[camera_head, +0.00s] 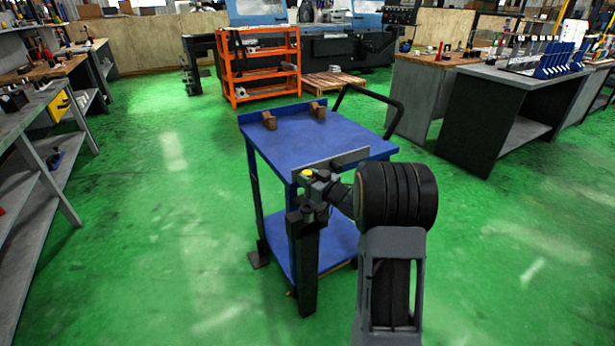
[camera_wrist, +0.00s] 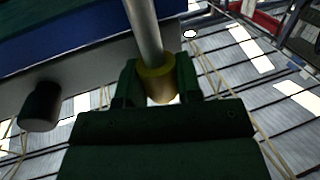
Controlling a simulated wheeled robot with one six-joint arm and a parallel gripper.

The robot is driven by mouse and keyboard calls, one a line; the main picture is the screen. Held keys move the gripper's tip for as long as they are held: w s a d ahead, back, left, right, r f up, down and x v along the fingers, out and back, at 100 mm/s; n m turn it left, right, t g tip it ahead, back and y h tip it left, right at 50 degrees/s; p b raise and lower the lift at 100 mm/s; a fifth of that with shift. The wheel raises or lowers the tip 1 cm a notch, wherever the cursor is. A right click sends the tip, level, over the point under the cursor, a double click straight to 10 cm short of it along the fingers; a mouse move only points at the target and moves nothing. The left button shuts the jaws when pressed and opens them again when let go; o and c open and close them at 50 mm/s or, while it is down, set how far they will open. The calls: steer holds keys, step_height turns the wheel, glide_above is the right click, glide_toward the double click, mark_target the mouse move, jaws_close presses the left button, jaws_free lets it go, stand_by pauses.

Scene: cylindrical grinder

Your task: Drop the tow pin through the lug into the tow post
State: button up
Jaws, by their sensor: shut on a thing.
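My gripper (camera_head: 315,182) is shut on the tow pin, whose yellow top (camera_head: 307,173) shows in the head view. In the wrist view my gripper (camera_wrist: 158,84) has its two dark fingers on either side of the pin's yellow collar (camera_wrist: 156,72). The pin's bare steel shank (camera_wrist: 144,28) runs out of the collar toward the top of that picture. The dark tow post (camera_head: 307,265) stands upright in front of the blue cart, below my gripper in the head view. Dark blocky parts are at its top. I cannot clearly tell the lug from these, and the shank's lower end is hidden.
The blue cart (camera_head: 318,138) has a grey plate along its near edge and two brown blocks (camera_head: 269,121) on top. A dark round stub (camera_wrist: 40,106) shows in the wrist view. An orange rack (camera_head: 262,68) stands behind. Green floor is clear to the left.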

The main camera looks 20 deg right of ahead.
steer(key=shift+f+b, duration=0.4)
steer(key=shift+f, duration=0.45)
steer(key=shift+f+b, duration=2.7)
steer(key=shift+f, duration=1)
stand_by(0.5)
steer(key=o, duration=1.1)
steer(key=shift+c, duration=0.2)
steer(key=shift+s, duration=0.1)
steer(key=p+v, duration=0.2)
steer(key=v, duration=1.1)
steer(key=shift+s+d, duration=0.2)
steer(key=shift+s, duration=0.1)
steer(key=shift+r, duration=0.2)
